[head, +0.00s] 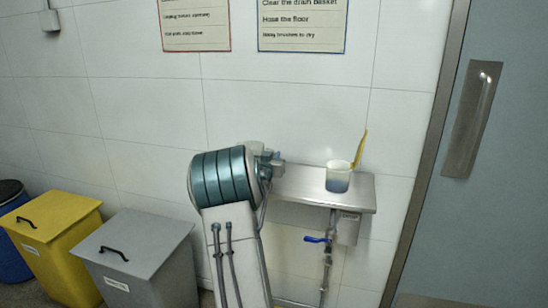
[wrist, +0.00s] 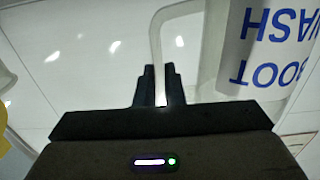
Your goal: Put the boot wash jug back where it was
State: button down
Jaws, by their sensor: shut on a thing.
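The boot wash jug (wrist: 232,55) is white with blue "BOOT WASH" lettering, which reads upside down in the wrist view. Its pale handle (wrist: 157,42) runs down between the dark fingers of my gripper (wrist: 160,87), which is shut on it. The jug's body lies to the right of the fingers. In the head view my arm reaches toward the left end of a metal wall shelf (head: 358,195) and hides the jug and the fingertips. I cannot tell whether the jug touches the shelf.
A translucent cup (head: 338,180) with blue contents and a yellow piece (head: 360,148) sticking up stands on the shelf's right part. A blue-handled valve (head: 316,239) and pipe are below. Grey (head: 140,255) and yellow (head: 55,245) bins stand left; a door (head: 490,200) is right.

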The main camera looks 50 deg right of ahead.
jog(key=c, duration=1.5)
grip_release()
jog(key=shift+r+p, duration=0.2)
jog(key=shift+p, duration=0.1)
jog(key=b+v, duration=0.1)
jog(key=v, duration=1.1)
jog(key=a+f+n+t+y, duration=0.15)
jog(key=a+n+y, duration=0.4)
jog(key=a, duration=0.85)
jog(key=a+f+n+y, duration=0.25)
jog(key=a+y, duration=0.55)
jog(key=a, duration=0.6)
jog(key=s+a+f+n+g+y, duration=0.1)
jog(key=s+a+g, duration=0.1)
jog(key=s+a, duration=0.2)
jog(key=s+a+f+n+g, duration=0.2)
jog(key=s+a, duration=0.3)
jog(key=s, duration=0.5)
jog(key=s+a+f+n+g+y, duration=0.1)
jog(key=s+a+g, duration=0.2)
jog(key=s, duration=0.5)
jog(key=shift+a+f+n+g+y, duration=0.15)
jog(key=shift+a+f+g+y, duration=0.05)
jog(key=shift+a, duration=0.25)
jog(key=shift+a+f+n+g+y, duration=0.15)
jog(key=shift+a+f, duration=0.05)
jog(key=shift+a, duration=0.25)
